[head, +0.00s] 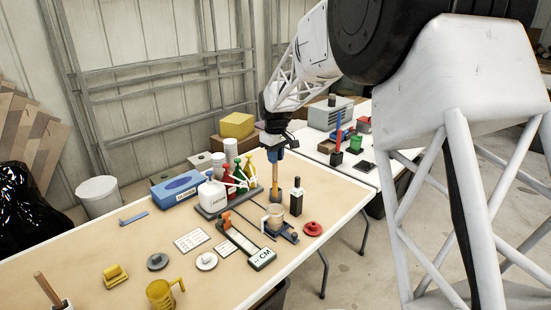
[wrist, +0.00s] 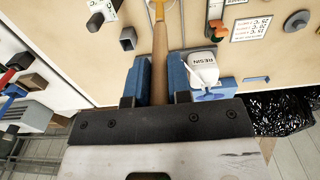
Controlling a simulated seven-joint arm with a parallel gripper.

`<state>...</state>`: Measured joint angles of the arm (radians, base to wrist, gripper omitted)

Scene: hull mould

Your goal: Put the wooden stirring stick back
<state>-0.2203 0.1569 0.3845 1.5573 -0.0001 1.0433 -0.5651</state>
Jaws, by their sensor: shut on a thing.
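My gripper (head: 273,153), with blue fingers, is shut on a wooden stick (head: 275,182). The stick hangs nearly upright below the fingers over the table. Its lower end reaches down to a small translucent cup (head: 275,216) in the head view; I cannot tell whether the tip is inside it. In the wrist view the stick (wrist: 160,62) runs up from between the two blue fingers (wrist: 160,80) and has a yellowish part near the top edge.
The white resin jug (head: 213,195) and coloured bottles stand behind, left. A yellow mug (head: 161,294) stands in front. The table's left middle is fairly clear.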

